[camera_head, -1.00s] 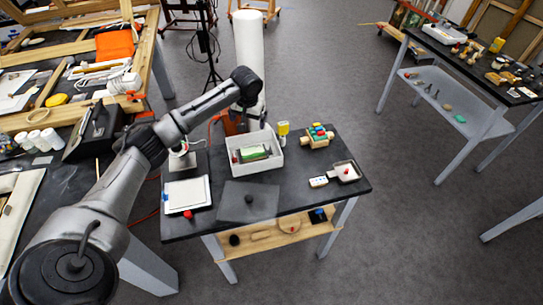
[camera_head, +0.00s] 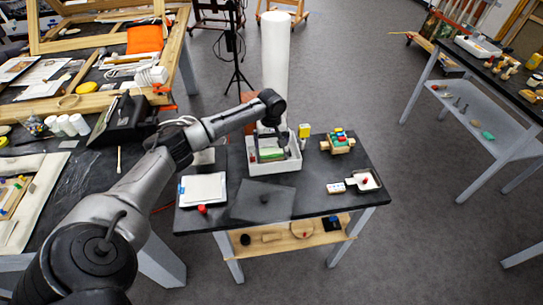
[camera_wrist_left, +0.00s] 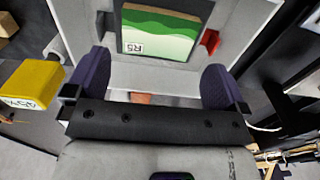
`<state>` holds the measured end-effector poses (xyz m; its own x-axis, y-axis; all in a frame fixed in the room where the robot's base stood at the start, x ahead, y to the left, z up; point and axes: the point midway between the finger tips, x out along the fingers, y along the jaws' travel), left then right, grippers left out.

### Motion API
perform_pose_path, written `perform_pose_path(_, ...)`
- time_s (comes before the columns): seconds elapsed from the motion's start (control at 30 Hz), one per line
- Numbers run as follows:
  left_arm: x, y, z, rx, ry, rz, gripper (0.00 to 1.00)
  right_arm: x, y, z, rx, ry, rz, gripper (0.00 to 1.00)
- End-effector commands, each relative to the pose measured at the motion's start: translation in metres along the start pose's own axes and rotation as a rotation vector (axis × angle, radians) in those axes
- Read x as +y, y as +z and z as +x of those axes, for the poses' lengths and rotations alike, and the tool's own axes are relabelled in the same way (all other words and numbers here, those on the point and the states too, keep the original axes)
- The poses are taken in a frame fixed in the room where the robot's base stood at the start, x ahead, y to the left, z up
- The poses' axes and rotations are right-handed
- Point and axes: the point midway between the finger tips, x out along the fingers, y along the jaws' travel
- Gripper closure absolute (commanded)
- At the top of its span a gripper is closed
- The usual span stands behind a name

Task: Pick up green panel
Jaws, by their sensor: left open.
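The green panel (camera_head: 271,155) lies in a white open box (camera_head: 285,168) on the small black table. In the left wrist view the green panel (camera_wrist_left: 158,34) shows wavy green bands, a dark edge and the marking "R5". My left gripper (camera_head: 270,138) is above the box. In the left wrist view the left gripper's two purple fingers (camera_wrist_left: 154,80) are spread apart with nothing between them, and the panel lies beyond their tips. A small red piece (camera_wrist_left: 210,42) is beside the panel in the box. My right gripper is in neither view.
A yellow-topped item (camera_head: 304,131) stands right beside the box. A toy with coloured blocks (camera_head: 338,142), a small white tray (camera_head: 365,181), a white pad (camera_head: 203,188) and a grey sheet (camera_head: 262,200) share the black table (camera_head: 318,180).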

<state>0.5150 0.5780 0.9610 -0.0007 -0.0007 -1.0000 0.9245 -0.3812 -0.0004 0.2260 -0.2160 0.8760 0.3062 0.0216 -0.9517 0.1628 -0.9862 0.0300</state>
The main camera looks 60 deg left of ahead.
Motion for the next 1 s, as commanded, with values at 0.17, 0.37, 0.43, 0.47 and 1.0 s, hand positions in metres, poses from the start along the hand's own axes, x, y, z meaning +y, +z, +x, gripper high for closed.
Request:
perform_pose_path(0.17,0.0,0.0,0.009,0.001,0.001,0.001,0.0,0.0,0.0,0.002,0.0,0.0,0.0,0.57)
perform_pose_path(0.37,0.0,0.001,0.018,0.0,0.0,0.001,0.0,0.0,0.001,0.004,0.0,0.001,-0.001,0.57)
perform_pose_path(0.43,0.001,0.002,0.026,0.0,-0.001,0.001,0.0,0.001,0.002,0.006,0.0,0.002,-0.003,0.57)
perform_pose_path(0.47,0.001,0.002,0.03,-0.001,-0.001,0.001,0.0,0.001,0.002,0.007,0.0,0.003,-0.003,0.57)
perform_pose_path(1.0,0.001,0.003,0.061,0.001,0.0,0.002,0.04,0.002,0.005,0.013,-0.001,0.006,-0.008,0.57)
